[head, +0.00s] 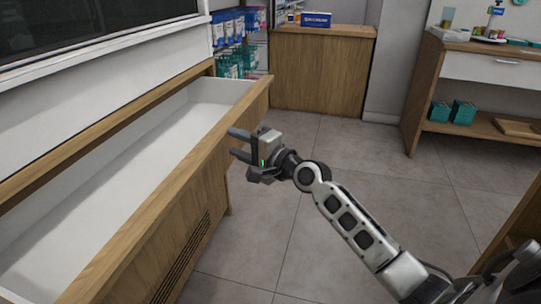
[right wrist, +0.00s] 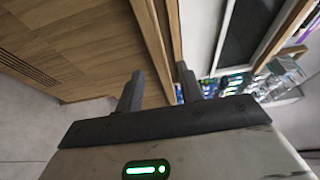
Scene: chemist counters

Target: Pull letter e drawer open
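A long wooden drawer (head: 185,183) stands pulled out from the counter at the left of the head view, its white inside bare and empty. No letter shows on it. My right gripper (head: 233,144) is at the far end of the drawer front, its fingers pointing at the front. In the right wrist view the two fingers (right wrist: 160,88) are apart with nothing held between them. The wooden front (right wrist: 75,45) fills the left of that view, close to the fingers. I cannot tell whether they touch it. My left gripper is out of view.
A wooden counter (head: 320,70) with a blue box (head: 316,19) stands at the back. Blue and teal packets (head: 228,62) hang beyond the drawer's far end. A shelf unit (head: 490,66) with a white drawer stands at the right. The tiled floor (head: 340,150) between is clear.

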